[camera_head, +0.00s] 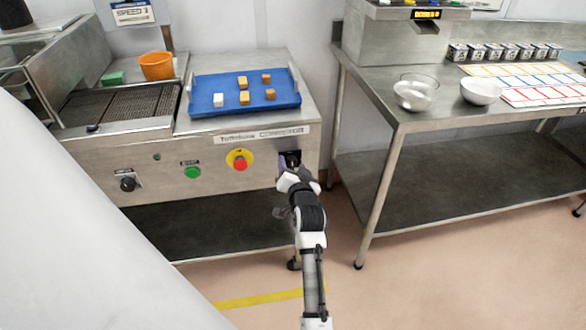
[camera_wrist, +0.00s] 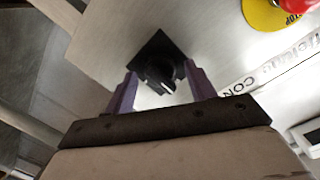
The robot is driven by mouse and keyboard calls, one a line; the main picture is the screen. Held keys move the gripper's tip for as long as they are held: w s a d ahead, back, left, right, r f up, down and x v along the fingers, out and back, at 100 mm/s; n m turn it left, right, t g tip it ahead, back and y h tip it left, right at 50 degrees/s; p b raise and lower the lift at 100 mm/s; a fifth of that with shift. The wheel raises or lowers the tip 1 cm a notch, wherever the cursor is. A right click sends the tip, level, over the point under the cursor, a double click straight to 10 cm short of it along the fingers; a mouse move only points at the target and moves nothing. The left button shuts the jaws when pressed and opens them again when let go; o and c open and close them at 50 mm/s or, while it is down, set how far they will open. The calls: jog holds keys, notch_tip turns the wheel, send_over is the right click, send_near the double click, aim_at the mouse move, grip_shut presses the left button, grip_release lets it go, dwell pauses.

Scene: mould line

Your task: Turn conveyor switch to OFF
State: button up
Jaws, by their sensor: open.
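The conveyor switch (camera_wrist: 160,68) is a black rotary knob on a black square plate, with a white pointer mark. In the wrist view it sits between the two purple fingers of my gripper (camera_wrist: 158,88), which is open. I cannot tell whether the fingers touch the knob. In the head view my gripper (camera_head: 289,163) is at the right end of the steel conveyor front panel (camera_head: 215,160) and largely hides the switch there. The switch's position labels are not readable in either view.
Left of the switch are a red emergency stop (camera_head: 239,164) on yellow, a green button (camera_head: 192,172) and another black knob (camera_head: 128,184). A blue tray (camera_head: 205,87) with several small blocks lies above. A steel table (camera_head: 400,118) stands to the right.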

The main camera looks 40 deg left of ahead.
jog(key=b+v, duration=0.2)
jog(key=v, duration=1.1)
jog(key=shift+s+d, duration=0.2)
jog(key=shift+d, duration=0.15)
